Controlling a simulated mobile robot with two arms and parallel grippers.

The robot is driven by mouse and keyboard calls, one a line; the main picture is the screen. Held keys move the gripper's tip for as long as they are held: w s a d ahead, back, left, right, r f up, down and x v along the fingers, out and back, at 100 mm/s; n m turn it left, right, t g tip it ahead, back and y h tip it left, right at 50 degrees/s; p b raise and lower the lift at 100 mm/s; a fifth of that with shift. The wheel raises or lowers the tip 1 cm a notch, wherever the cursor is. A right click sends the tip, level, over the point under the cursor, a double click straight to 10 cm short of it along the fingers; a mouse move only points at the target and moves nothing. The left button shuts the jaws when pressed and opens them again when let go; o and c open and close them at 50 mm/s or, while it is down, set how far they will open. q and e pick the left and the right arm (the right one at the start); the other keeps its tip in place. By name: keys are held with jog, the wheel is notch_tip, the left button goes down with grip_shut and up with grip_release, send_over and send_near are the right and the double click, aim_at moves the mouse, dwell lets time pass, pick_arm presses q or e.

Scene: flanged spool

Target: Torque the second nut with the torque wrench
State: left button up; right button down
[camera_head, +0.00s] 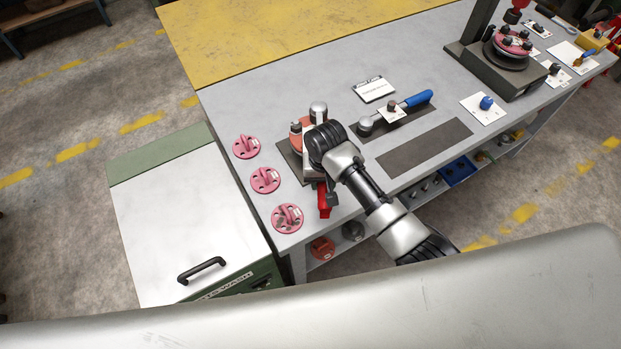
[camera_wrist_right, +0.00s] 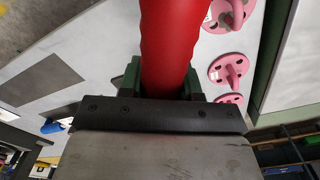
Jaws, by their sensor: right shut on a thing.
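My right gripper (camera_head: 326,184) is at the near left part of the grey bench, mostly hidden under its own wrist in the head view. It is shut on a red handle, which looks like the torque wrench (camera_head: 323,201). The red handle fills the top middle of the right wrist view (camera_wrist_right: 172,45), between the green finger pads. A pink flanged spool (camera_head: 296,138) sits on a dark plate just beyond the wrist, partly covered by my arm. The wrench's working end and any nut under it are hidden. My left gripper is not in view.
Several pink flanged parts (camera_head: 265,180) lie along the bench's left edge. A blue-handled tool (camera_head: 417,99) lies right of my wrist, near a dark mat (camera_head: 425,146). A press-like stand (camera_head: 497,70) holds another pink part at far right. A white-topped cabinet (camera_head: 190,225) stands left.

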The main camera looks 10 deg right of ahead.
jog(key=shift+s+d+r+n, duration=0.15)
jog(key=shift+d+n, duration=0.25)
jog(key=shift+d, duration=0.45)
jog(key=d+n, duration=0.2)
jog(key=d, duration=0.3)
jog(key=shift+a, duration=0.15)
jog(key=d+n, duration=0.1)
jog(key=w+d+n, duration=0.1)
jog(key=d, duration=0.3)
jog(key=shift+w+n, duration=0.25)
jog(key=shift+n, duration=0.15)
